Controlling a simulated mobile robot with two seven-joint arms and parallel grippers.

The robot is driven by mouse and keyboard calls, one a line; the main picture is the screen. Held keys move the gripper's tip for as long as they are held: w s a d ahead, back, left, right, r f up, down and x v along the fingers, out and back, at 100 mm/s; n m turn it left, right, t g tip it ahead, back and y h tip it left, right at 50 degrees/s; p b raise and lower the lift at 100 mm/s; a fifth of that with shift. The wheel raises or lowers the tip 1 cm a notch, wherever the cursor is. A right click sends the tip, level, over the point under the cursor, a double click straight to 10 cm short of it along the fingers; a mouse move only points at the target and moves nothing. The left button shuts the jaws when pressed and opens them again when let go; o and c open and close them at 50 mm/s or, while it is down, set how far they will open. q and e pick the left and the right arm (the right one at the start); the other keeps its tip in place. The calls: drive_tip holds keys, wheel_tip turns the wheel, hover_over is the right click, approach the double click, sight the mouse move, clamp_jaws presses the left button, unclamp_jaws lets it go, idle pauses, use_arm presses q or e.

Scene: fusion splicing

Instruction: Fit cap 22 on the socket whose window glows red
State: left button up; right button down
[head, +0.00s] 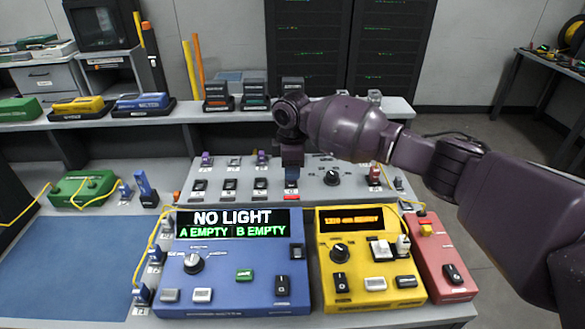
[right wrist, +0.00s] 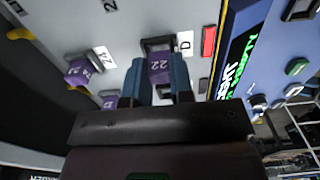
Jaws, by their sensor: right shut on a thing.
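My right gripper (head: 291,178) is over the rightmost socket of the grey sloped panel (head: 323,205). In the right wrist view its blue fingers (right wrist: 157,88) are shut on a purple cap 22 (right wrist: 159,67). Cap 22 is right at a dark socket (right wrist: 155,43) marked D; I cannot tell if it is fully seated. A window (right wrist: 208,42) beside the D label (right wrist: 185,43) glows red; it shows in the head view as a small red patch (head: 291,197) below the gripper. My left gripper is not in view.
Another purple cap (right wrist: 80,70), marked 24, sits to the left in the wrist view. Purple caps (head: 207,158) also show along the panel's back row. A blue tester (head: 215,280) reading NO LIGHT and a yellow device (head: 365,285) stand in front. A blue mat (head: 65,265) lies at left.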

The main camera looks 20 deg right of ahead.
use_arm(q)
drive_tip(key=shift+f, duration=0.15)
use_arm(e)
drive_tip(key=shift+f, duration=0.5)
idle(0.3)
drive_tip(key=c, duration=0.9)
unclamp_jaws()
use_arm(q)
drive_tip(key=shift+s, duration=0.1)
use_arm(e)
wheel_tip(320, 180, up, 10)
drive_tip(key=shift+f+p, duration=0.1)
drive_tip(key=shift+p, duration=0.55)
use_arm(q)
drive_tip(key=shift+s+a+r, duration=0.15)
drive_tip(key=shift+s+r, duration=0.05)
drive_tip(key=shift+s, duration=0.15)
use_arm(e)
drive_tip(key=shift+r, duration=0.5)
